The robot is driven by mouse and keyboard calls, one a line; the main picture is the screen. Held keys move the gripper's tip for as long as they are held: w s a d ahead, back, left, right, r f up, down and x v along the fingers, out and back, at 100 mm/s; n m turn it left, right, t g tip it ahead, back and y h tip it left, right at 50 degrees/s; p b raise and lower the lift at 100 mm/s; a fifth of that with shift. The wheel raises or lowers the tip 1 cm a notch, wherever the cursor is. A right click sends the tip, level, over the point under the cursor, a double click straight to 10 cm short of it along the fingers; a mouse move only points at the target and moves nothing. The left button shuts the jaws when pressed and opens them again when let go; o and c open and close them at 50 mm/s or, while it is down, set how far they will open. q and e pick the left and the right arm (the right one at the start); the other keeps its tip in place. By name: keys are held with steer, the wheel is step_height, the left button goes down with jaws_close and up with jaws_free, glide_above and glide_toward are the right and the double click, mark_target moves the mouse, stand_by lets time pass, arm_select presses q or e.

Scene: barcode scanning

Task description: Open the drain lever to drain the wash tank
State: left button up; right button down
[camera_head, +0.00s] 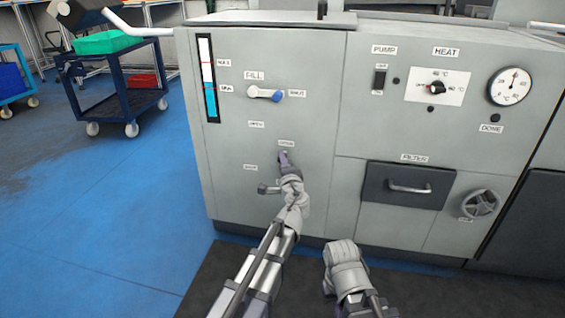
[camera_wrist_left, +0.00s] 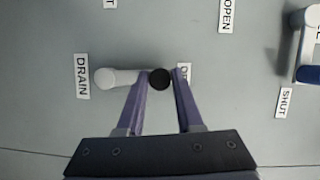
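The drain lever shows in the left wrist view as a white hub (camera_wrist_left: 112,77) with an arm reaching right to a round black knob (camera_wrist_left: 160,79). A DRAIN label (camera_wrist_left: 82,77) sits beside the hub. My left gripper (camera_wrist_left: 160,80) has one purple finger on each side of the knob, with no clear gap, so it looks shut on the knob. In the head view my left gripper (camera_head: 283,158) reaches the lower left panel and hides most of the lever. A part of my right arm shows at the bottom, but its fingers are not visible.
Above is the FILL lever (camera_head: 265,94) with its blue knob, near the level gauge (camera_head: 208,78). To the right are the filter drawer (camera_head: 408,187) and a handwheel (camera_head: 480,205). A blue cart (camera_head: 120,101) stands left. The blue floor (camera_head: 100,220) at left is open.

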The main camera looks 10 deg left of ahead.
arm_select(q)
steer(key=o, duration=0.4)
steer(key=v, duration=0.7)
steer(key=shift+s, duration=0.35)
steer(key=shift+d, duration=0.15)
